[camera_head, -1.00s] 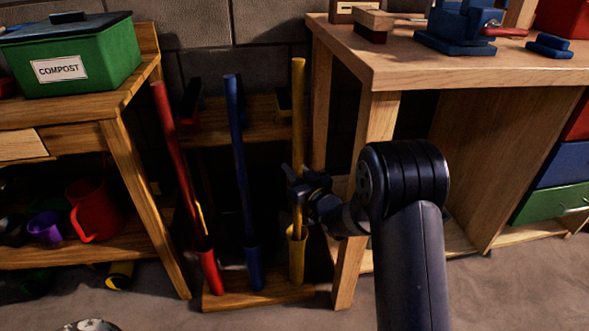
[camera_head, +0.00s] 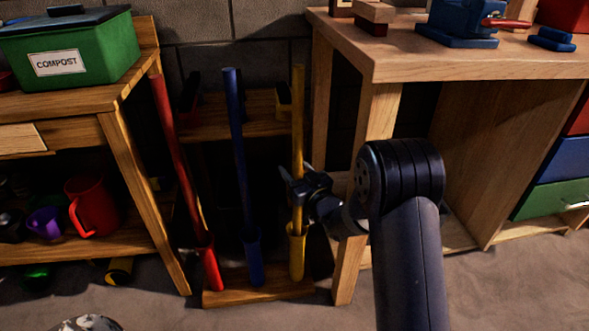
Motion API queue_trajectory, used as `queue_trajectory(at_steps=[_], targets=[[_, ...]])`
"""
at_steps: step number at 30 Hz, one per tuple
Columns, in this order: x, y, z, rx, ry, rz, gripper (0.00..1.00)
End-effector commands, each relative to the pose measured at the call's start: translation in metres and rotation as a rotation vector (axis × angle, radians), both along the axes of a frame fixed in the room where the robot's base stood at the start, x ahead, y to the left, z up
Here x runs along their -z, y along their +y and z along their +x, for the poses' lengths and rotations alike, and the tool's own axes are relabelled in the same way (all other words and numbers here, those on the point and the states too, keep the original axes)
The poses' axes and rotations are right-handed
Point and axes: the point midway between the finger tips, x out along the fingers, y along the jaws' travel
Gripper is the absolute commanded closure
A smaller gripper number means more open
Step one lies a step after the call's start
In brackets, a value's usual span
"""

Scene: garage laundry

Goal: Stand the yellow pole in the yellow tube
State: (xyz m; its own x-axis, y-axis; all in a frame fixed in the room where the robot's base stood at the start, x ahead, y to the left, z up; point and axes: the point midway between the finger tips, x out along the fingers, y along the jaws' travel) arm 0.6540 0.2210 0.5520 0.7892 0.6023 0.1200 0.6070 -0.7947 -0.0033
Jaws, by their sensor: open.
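The yellow pole (camera_head: 298,120) stands upright with its lower end inside the yellow tube (camera_head: 297,255), at the right end of the wooden rack. The tube hides the pole's bottom end. My gripper (camera_head: 292,184) is beside the pole, just above the tube's rim, coming in from the right. Its jaws are open around or next to the pole; I cannot tell whether they touch it.
A blue pole (camera_head: 237,150) stands in a blue tube (camera_head: 253,258), and a red pole (camera_head: 175,155) leans in a red tube (camera_head: 209,265). A workbench (camera_head: 385,62) is close on the right. A shelf table (camera_head: 140,170) with a green compost bin (camera_head: 85,45) is on the left.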

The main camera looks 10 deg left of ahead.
Motion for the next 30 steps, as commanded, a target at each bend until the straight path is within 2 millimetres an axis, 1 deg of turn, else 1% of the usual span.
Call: queue_trajectory(at_steps=[5, 12, 18, 23, 30], targets=[[0.0, -0.013, -0.015, 0.002, 0.003, -0.002, 0.51], [0.006, -0.041, -0.052, 0.004, 0.004, 0.0, 0.51], [0.01, -0.059, -0.075, 0.002, 0.002, 0.0, 0.51], [0.012, -0.064, -0.083, 0.001, -0.001, 0.001, 0.51], [0.012, -0.064, -0.084, 0.0, -0.002, 0.0, 0.51]])
